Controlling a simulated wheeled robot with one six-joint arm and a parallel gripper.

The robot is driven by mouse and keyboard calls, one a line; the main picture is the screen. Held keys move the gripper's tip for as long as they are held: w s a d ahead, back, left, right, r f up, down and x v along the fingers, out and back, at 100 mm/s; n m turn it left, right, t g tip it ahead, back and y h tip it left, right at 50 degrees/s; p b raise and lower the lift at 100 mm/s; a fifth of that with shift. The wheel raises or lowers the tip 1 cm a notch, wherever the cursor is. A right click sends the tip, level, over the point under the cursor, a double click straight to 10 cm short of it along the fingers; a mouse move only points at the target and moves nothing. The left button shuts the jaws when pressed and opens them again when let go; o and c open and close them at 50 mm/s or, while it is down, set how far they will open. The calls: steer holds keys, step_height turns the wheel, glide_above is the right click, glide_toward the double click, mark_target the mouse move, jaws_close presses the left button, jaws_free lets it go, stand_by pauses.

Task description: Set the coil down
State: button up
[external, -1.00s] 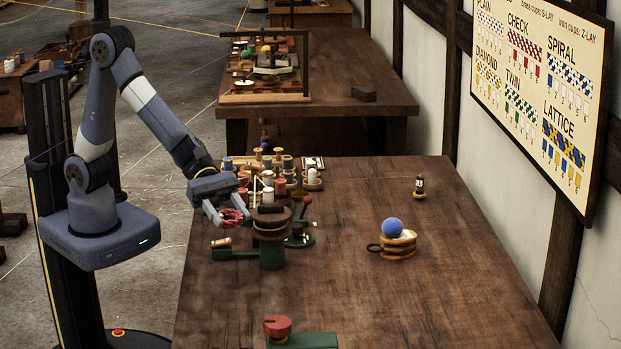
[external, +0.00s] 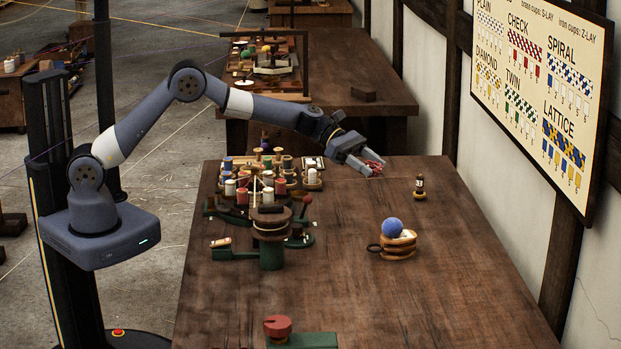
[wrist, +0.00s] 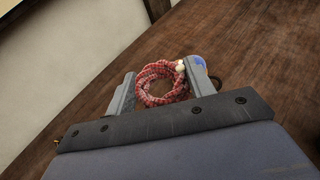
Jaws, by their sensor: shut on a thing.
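The coil (wrist: 146,83) is a ring of red and white patterned rope with a small pale bead or knot on its upper right. My gripper (wrist: 157,90) is shut on it, a finger on either side. In the external view the gripper (external: 372,167) reaches out over the far part of the table, and the red coil (external: 376,163) shows at its fingertips. The coil is held above the wooden table (external: 340,230).
A small dark bottle (external: 420,187) stands right of the gripper. A round wooden holder (external: 399,252) with a blue ball (external: 392,227) stands nearer. The table's middle and front right are clear.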

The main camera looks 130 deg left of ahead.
steer(key=s+a+f+n+y, duration=0.1)
steer(key=s+a+f, duration=0.1)
steer(key=s+a, duration=0.35)
glide_above(372, 225)
step_height(372, 225, down, 10)
steer(key=shift+s+a+f+p, duration=0.1)
steer(key=shift+f+p, duration=0.15)
steer(key=shift+p, duration=0.05)
steer(key=shift+f+p, duration=0.3)
steer(key=shift+f, duration=2)
steer(key=shift+f, duration=0.2)
steer(key=o, duration=1)
steer(key=shift+c, duration=0.2)
steer(key=shift+r, duration=0.15)
steer(key=b+v, duration=0.2)
steer(key=v, duration=1)
